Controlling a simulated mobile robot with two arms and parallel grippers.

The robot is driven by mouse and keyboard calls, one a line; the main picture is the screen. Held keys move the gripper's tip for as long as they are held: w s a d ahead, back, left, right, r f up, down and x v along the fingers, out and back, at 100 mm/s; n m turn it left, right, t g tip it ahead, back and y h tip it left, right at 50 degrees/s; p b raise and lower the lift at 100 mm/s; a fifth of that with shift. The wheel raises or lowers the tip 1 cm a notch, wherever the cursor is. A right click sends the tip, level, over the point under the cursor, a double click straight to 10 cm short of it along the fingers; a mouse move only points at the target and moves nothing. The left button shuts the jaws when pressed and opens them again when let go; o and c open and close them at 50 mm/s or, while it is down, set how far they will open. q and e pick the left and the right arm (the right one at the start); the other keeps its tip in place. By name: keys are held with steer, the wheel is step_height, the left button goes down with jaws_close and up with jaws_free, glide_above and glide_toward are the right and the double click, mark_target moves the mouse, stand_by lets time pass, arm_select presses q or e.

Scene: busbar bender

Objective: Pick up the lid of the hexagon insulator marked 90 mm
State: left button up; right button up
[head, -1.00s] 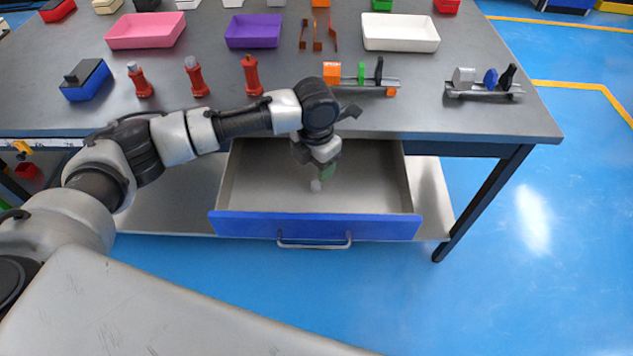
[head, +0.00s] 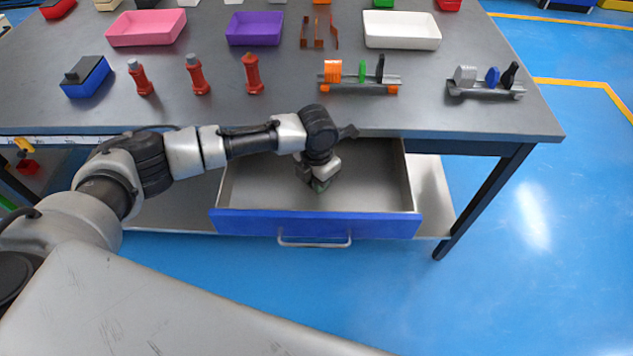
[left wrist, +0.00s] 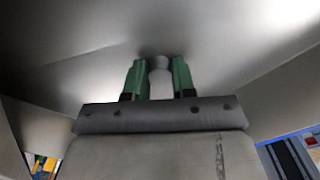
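My left gripper (head: 319,186) points down into the open drawer (head: 240,180), its green fingers mostly hidden behind the wrist. In the left wrist view, the green fingers (left wrist: 159,76) stand apart, close to the drawer floor. No 90 mm mark is readable. The head view does not show this piece now. My right gripper is not in view.
Red posts (head: 197,77) stand on the table (head: 280,118) above the drawer. Two racks with small parts, one (head: 360,86) and another (head: 485,85), are to the right. The drawer's blue front (head: 370,225) and side walls surround my gripper.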

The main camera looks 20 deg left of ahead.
arm_select(q)
steer(key=c, duration=0.4)
steer(key=shift+r, duration=0.1)
steer(key=shift+r, duration=0.6)
step_height(320, 180, up, 3)
steer(key=shift+w+f, duration=0.1)
steer(key=s+d+r, duration=0.3)
steer(key=d+r, duration=0.4)
steer(key=d, duration=0.4)
steer(key=shift+d, duration=0.15)
